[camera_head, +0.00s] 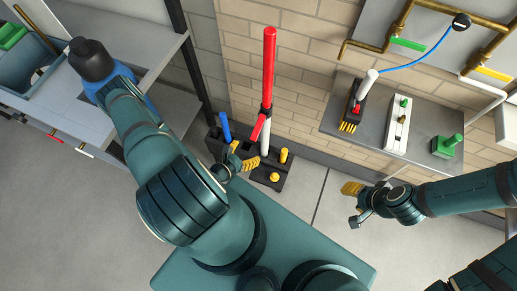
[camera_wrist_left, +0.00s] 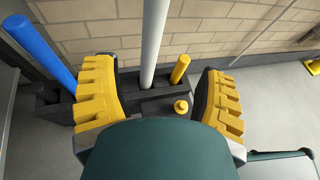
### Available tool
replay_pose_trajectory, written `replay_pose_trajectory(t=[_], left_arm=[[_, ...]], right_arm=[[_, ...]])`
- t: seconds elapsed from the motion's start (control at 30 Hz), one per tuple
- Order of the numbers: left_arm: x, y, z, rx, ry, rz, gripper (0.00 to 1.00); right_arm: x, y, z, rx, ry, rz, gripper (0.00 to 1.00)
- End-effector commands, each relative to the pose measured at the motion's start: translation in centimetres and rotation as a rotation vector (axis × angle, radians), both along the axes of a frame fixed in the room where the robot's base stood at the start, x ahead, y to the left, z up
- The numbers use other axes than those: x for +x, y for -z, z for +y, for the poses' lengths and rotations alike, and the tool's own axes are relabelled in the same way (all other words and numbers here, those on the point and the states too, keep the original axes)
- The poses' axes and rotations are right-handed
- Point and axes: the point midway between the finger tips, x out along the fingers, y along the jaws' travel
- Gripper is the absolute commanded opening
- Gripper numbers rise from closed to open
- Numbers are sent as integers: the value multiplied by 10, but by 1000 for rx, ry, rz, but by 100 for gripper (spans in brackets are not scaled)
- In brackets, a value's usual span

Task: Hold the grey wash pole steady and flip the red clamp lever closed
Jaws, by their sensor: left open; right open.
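The grey wash pole (camera_head: 265,138) stands upright in a black floor rack, with a long red tube (camera_head: 269,60) above it. The red clamp lever (camera_head: 257,128) slants down and left from a dark collar on the pole, its lower end away from the pole. My left gripper (camera_head: 243,155) is open and empty, just left of the lower pole. My right gripper (camera_head: 353,204) is open and empty, well right of the pole.
The black rack (camera_head: 270,184) also holds a blue rod (camera_head: 225,125) and yellow pegs (camera_head: 283,155). A grey wall shelf (camera_head: 378,134) with several tools is at right. A shelving unit with a blue bottle (camera_head: 92,75) is at left.

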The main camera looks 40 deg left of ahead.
Motion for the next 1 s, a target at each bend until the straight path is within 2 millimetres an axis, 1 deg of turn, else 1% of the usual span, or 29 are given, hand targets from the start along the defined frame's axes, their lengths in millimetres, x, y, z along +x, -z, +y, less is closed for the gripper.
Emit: replay_pose_trajectory(t=[0.03,0.13,0.27,0.7,0.8,1.0], left_arm=[[-2,2,5,8,-28,8,72],[1,6,9,17,-45,10,72],[15,12,8,16,-42,9,72],[87,42,5,13,-40,8,72],[101,47,4,12,-39,9,72],[119,54,4,13,-39,10,72]], right_arm=[[0,-1,0,0,0,1,47],[-1,0,0,1,-2,1,47],[-1,4,1,1,-3,3,47],[-3,20,1,2,-7,8,47],[-3,23,1,1,-8,6,47],[-2,28,1,1,-7,3,47]])
